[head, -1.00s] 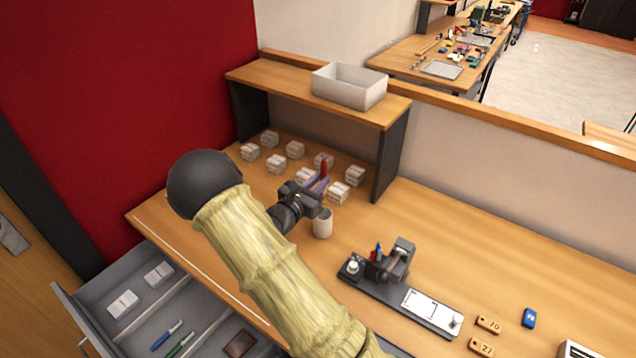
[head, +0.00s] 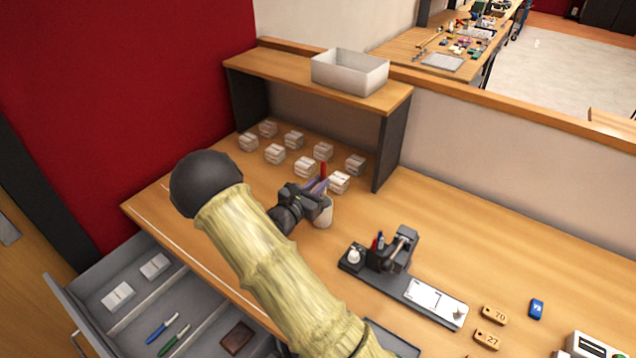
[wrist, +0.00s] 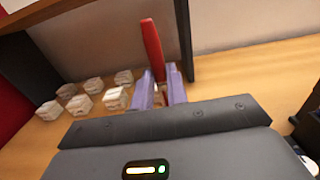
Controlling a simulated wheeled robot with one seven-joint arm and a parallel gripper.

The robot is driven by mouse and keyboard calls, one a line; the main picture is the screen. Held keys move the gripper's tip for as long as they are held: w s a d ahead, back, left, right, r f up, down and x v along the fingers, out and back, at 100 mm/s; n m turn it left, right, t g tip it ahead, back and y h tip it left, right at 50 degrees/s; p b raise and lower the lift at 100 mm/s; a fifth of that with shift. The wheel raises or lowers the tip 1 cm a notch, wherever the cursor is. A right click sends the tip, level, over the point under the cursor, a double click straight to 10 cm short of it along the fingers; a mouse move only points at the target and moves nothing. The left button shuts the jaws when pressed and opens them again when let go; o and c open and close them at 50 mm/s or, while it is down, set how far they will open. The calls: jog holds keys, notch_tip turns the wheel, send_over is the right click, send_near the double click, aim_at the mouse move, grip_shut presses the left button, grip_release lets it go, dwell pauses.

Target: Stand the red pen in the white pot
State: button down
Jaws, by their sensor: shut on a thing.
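My gripper (head: 319,186) is shut on the red pen (head: 323,170), which stands nearly upright between the fingers. The pen's upper part sticks up above them. In the wrist view the red pen (wrist: 152,48) leans slightly, held between the two purple fingers (wrist: 160,88). The white pot (head: 325,212) stands on the bench directly below the fingers, its rim partly hidden by my gripper. The pen's lower end is hidden, so I cannot tell whether it is inside the pot. The pot does not show in the wrist view.
Several small white boxes (head: 305,167) stand behind, under a wooden shelf (head: 290,77) with a dark side panel (head: 392,150). A marking machine (head: 405,285) stands to the right of the pot. An open drawer (head: 135,318) is at the lower left.

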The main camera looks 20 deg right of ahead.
jog(key=shift+f+b, duration=2.35)
jog(key=shift+f, duration=1.35)
jog(key=c, duration=1.3)
grip_release()
jog(key=shift+a, duration=0.1)
jog(key=p+v, duration=0.2)
jog(key=v, duration=1.5)
jog(key=shift+a+p, duration=0.1)
jog(key=shift+p, duration=0.3)
